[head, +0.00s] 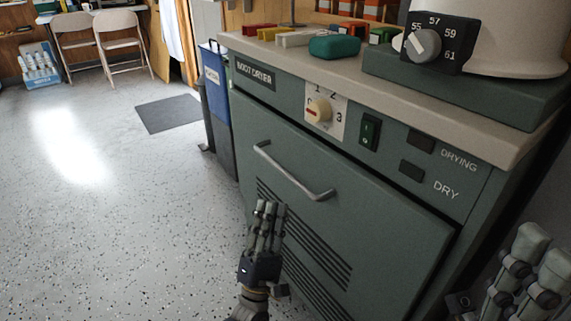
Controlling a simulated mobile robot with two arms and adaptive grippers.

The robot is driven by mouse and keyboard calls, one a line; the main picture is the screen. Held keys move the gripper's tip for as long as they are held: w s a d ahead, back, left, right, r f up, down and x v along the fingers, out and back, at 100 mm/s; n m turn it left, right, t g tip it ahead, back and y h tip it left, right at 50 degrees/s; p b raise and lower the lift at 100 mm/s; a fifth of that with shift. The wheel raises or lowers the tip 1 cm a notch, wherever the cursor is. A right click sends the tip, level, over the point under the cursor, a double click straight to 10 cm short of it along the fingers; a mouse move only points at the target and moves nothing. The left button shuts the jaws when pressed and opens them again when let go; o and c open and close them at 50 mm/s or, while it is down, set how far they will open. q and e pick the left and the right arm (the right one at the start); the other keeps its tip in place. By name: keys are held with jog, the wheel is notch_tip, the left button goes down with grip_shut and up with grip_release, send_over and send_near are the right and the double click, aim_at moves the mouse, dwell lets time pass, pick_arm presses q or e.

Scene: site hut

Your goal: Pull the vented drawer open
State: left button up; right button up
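The vented drawer (347,201) is the large grey-green front panel of the cabinet labelled BOOT DRYER, with rows of dark slots low on its left. It looks shut, flush with the cabinet. Its metal bar handle (290,174) runs across the upper part and slopes down to the right. My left gripper (271,207) is in front of the slots, below and left of the handle, with its fingers straight, pointing up and empty. It appears apart from the handle.
The worktop (345,67) bears small coloured items and a device with a numbered knob (424,44). A blue bin (217,102) stands left of the cabinet.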

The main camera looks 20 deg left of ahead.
aim_at(280, 166)
pick_arm(q)
jog(key=b+x, duration=0.1)
jog(key=x, duration=0.9)
jog(key=shift+r, duration=0.15)
jog(key=shift+c, duration=0.6)
grip_shut()
